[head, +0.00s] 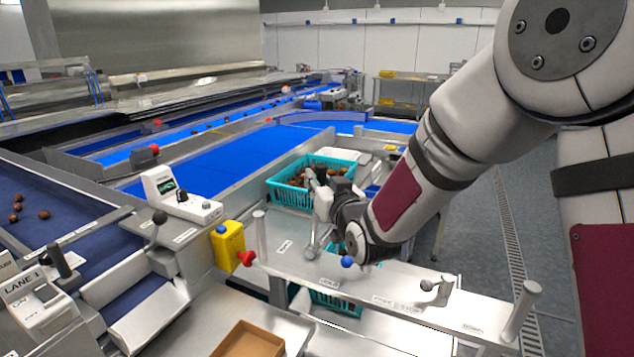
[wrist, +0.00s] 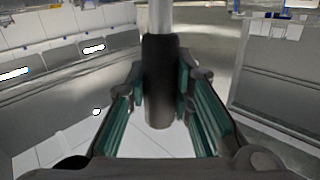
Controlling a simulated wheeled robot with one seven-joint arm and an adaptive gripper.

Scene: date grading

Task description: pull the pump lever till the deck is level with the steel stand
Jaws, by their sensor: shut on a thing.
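The pump lever shows in the head view as a pale metal rod (head: 315,236) rising from the labelled steel panel (head: 395,290). In the wrist view its dark grip (wrist: 159,85) stands upright between the teal finger pads, with the metal shaft beyond it. My gripper (head: 322,188) is shut on this grip; it also shows in the wrist view (wrist: 160,100). In the head view my gripper and wrist cover most of the grip. I cannot tell which steel surface is the deck and which is the stand, nor compare their heights.
A teal crate of dates (head: 273,191) stands behind the lever. Another teal crate (head: 340,307) is partly hidden under the panel. Blue belts run behind.

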